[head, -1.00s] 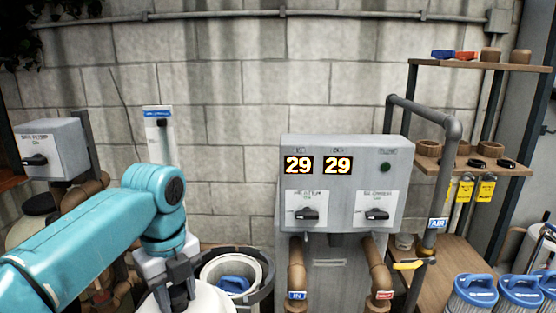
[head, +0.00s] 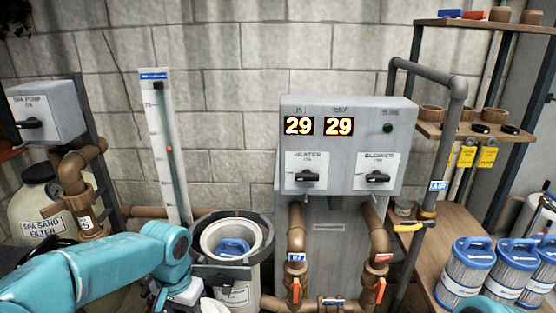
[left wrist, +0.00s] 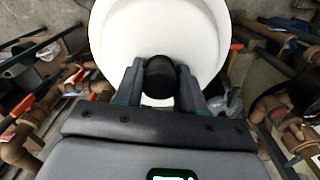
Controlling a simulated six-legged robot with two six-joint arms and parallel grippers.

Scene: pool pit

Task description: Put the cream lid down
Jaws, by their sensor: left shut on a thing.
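The cream lid (left wrist: 160,28) is a round pale disc with a black knob (left wrist: 160,77), filling the top middle of the left wrist view. My left gripper (left wrist: 160,88) is shut on the knob, one finger on each side. In the head view my left gripper (head: 182,298) is low at the bottom edge, with only a pale bit of the lid (head: 213,307) showing beside it. Whether the lid touches anything below cannot be told.
An open grey round housing (head: 262,229) with a white rim and a blue-handled item (head: 232,247) inside stands just right of my left gripper. A grey control box (head: 345,150) with pipes stands beyond. Blue-capped filter cartridges (head: 470,270) stand on a wooden shelf (head: 440,240) at right.

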